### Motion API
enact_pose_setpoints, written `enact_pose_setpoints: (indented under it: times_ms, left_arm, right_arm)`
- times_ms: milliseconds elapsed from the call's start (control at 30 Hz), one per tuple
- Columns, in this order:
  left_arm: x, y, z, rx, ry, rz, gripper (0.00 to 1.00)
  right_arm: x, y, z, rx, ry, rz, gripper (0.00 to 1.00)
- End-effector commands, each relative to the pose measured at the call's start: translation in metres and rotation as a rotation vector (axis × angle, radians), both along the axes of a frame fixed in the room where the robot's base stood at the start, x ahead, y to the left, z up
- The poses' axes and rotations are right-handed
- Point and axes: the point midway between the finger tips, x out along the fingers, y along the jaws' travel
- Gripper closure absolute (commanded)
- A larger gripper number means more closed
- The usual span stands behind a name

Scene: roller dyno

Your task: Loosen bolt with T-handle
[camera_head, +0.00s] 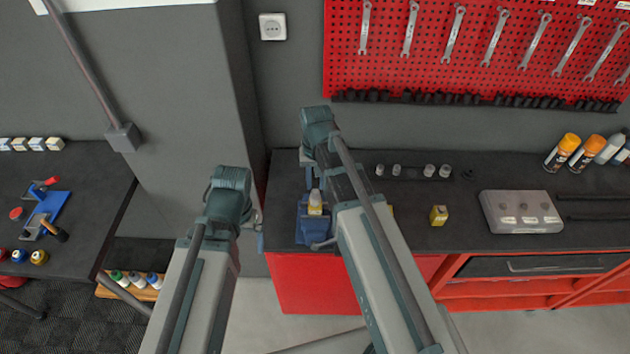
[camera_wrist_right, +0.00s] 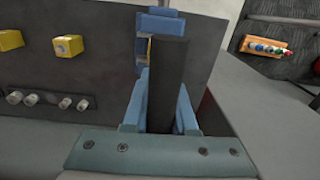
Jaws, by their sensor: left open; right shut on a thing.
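A blue vise (camera_head: 308,232) stands at the left end of the black workbench and holds a yellow block (camera_head: 315,203) with a pale top. No bolt head can be made out. My right gripper (camera_wrist_right: 160,112) is shut on a long dark bar, likely the T-handle (camera_wrist_right: 168,75), whose far end points toward blue vise parts (camera_wrist_right: 160,22). In the head view my right arm hides most of that gripper and the bar. My left gripper (camera_head: 258,228) is open, left of the vise and in front of the bench's left edge, partly hidden by its wrist.
Another yellow block (camera_head: 438,215) and several sockets (camera_head: 428,170) lie right of my right arm. A red pegboard (camera_head: 480,60) with wrenches hangs behind. A second bench (camera_head: 95,190) is at left.

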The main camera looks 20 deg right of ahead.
Motion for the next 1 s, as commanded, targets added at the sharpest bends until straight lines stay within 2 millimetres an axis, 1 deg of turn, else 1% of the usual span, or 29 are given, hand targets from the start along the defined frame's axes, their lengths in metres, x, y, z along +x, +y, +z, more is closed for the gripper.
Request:
enact_pose_setpoints:
  times_ms: [233, 667, 767, 1000]
  left_arm:
    - [0.000, 0.000, 0.006, 0.000, 0.000, 0.000, 0.00]
    - [0.000, 0.000, 0.007, 0.000, 0.000, 0.000, 0.00]
    - [0.000, 0.000, 0.009, 0.000, 0.000, 0.000, 0.00]
    - [0.000, 0.000, 0.023, 0.000, 0.000, 0.000, 0.00]
  right_arm:
    - [0.000, 0.000, 0.006, 0.000, 0.000, 0.000, 1.00]
    - [0.000, 0.000, 0.007, 0.000, 0.000, 0.000, 1.00]
    - [0.000, 0.000, 0.010, 0.000, 0.000, 0.000, 1.00]
    - [0.000, 0.000, 0.023, 0.000, 0.000, 0.000, 1.00]
